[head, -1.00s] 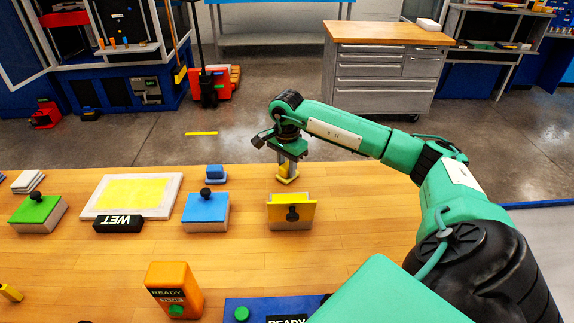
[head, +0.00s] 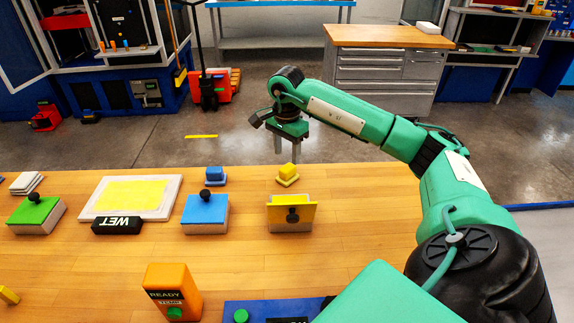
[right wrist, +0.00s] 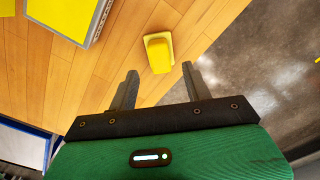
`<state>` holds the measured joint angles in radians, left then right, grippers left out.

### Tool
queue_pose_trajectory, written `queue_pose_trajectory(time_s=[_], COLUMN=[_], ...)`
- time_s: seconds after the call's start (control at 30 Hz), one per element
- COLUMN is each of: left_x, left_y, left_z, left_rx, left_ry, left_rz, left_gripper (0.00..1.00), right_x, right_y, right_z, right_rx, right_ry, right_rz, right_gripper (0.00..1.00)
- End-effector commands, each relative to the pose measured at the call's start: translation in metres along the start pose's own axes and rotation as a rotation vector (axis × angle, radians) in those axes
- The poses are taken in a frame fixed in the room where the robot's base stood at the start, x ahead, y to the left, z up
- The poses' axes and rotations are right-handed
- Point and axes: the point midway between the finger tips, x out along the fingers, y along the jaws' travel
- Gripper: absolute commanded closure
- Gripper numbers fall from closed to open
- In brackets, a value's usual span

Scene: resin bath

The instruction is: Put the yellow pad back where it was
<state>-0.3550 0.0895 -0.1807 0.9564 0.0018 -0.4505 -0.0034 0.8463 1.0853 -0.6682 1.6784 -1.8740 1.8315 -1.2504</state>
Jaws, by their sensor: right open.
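The yellow pad (head: 288,173), a small block on a flat yellow base, stands on the wooden table near its far edge. It also shows in the right wrist view (right wrist: 158,52), just beyond the fingertips. My right gripper (head: 279,151) is open and empty, above and apart from the pad. In the right wrist view its two fingers (right wrist: 159,70) are spread wide with nothing between them. A grey box with a yellow lid (head: 291,218) stands in front of the pad; the lid is tilted up, with a black knob facing me. My left gripper is not in view.
A blue pad (head: 215,175), a blue-lidded box (head: 205,212), a green-lidded box (head: 36,213) and a yellow-filled tray (head: 94,197) with a WET sign (head: 117,225) stand to the left. An orange READY box (head: 174,291) is in front. The table's right part is clear.

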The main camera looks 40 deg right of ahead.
Motion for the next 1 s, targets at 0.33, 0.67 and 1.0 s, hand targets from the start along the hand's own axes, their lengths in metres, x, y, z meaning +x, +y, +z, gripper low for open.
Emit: queue_pose_trajectory(time_s=[0.33,0.67,1.0], left_x=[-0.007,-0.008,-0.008], left_y=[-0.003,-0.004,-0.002], left_z=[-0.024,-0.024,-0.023], left_rx=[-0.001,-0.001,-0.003], left_ry=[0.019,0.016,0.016], left_rz=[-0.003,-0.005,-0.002], left_gripper=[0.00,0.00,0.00], right_x=[-0.052,-0.059,-0.059], right_y=[0.000,0.000,0.000], right_z=[0.000,0.000,0.000], right_rx=[-0.001,0.000,0.000], right_ry=[0.000,0.000,0.000], right_rz=[-0.001,0.001,0.001], right_gripper=[0.50,0.50,0.50])
